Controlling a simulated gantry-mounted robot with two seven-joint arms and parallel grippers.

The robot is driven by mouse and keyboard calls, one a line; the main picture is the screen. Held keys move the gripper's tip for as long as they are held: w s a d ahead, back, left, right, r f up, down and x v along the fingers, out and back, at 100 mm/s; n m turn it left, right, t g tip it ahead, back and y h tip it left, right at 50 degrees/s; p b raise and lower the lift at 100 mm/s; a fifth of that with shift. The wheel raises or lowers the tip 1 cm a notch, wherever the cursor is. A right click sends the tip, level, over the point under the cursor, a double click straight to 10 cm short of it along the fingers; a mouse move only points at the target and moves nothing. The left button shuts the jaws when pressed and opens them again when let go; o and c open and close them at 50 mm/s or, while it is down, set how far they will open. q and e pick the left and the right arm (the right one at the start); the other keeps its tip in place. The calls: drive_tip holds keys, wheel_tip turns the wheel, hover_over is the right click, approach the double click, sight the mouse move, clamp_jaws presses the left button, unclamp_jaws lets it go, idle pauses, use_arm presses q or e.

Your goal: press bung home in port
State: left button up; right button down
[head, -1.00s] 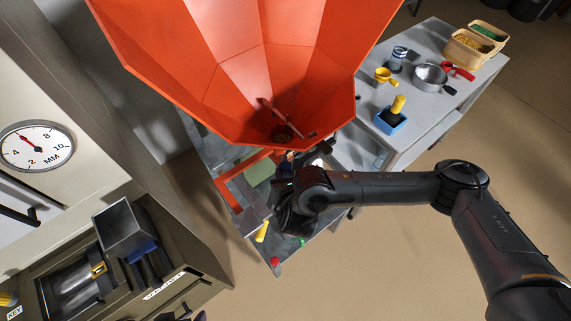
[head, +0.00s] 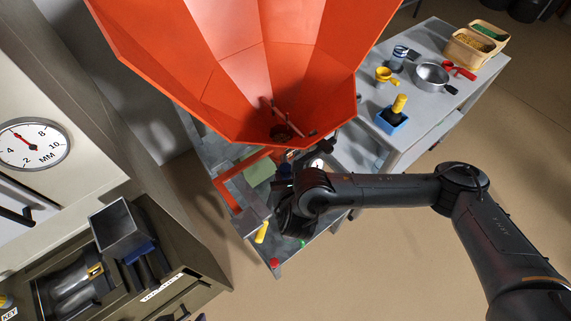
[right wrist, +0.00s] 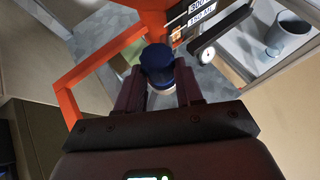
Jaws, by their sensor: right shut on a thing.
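My right gripper (head: 287,182) is below the orange hopper, mostly hidden by its own wrist in the head view. In the right wrist view, the gripper (right wrist: 160,85) has its two fingers shut on a dark blue, round-topped piece (right wrist: 157,62) that looks like the bung. A pale band shows under its blue top. The blue piece is close to the orange frame. I cannot make out the port, so I cannot tell whether the bung touches or sits in it. My left gripper is in neither view.
The orange hopper (head: 235,80) hangs over the grey bench, with an orange frame (right wrist: 95,75) beside the gripper. A yellow-handled tool (head: 261,232) and red button (head: 274,262) are at the bench's front. A grey mug (right wrist: 287,35) stands right in the wrist view.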

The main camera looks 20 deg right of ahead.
drive_tip(key=shift+f+b, duration=0.3)
drive_tip(key=shift+f, duration=0.15)
drive_tip(key=c, duration=0.6)
unclamp_jaws()
drive_tip(key=shift+c, duration=0.2)
drive_tip(key=shift+s+r, duration=0.1)
drive_tip(key=shift+r, duration=0.05)
drive_tip(key=shift+p+v, duration=0.85)
drive_tip(key=shift+p, duration=0.25)
drive_tip(key=p+v, duration=0.5)
drive_tip(key=shift+s, duration=0.1)
